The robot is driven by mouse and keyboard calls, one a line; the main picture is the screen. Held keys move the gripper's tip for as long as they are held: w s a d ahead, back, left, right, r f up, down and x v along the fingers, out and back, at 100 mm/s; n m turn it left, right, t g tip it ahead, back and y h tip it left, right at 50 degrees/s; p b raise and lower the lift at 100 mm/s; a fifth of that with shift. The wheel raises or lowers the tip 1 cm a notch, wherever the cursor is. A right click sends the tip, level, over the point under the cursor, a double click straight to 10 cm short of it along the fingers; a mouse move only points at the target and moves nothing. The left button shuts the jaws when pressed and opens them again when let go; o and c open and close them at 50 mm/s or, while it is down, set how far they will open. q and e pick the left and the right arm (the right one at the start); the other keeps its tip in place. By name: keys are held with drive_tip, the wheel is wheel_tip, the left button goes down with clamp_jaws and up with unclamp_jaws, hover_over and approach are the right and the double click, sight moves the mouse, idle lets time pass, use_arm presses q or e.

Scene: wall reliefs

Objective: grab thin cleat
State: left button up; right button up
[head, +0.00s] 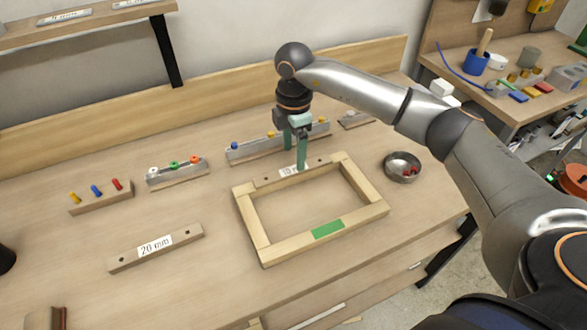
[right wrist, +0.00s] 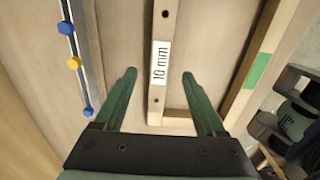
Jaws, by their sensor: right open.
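The thin cleat is a pale wooden strip labelled "10 mm" (head: 288,171), with small holes, lying along the back rail of a wooden frame (head: 256,220). In the right wrist view the cleat (right wrist: 160,95) runs between my fingertips. My right gripper (head: 296,156) is open, pointing down over the cleat, with green fingers on either side of its line; it also shows in the right wrist view (right wrist: 159,74). I cannot tell how far the tips are above it. A thicker cleat labelled "20 mm" (head: 180,240) lies at front left. My left gripper is not in view.
Behind the cleat stands a metal rail with coloured knobs (head: 250,150). A peg block (head: 100,198) and another knob rail (head: 177,175) are to the left. A metal bowl (head: 403,166) with red pieces is right of the frame. The front left bench is mostly clear.

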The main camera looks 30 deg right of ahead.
sight(293, 169)
wheel_tip(293, 169, down, 4)
drive_tip(key=shift+f, duration=0.1)
clamp_jaws()
idle(0.6)
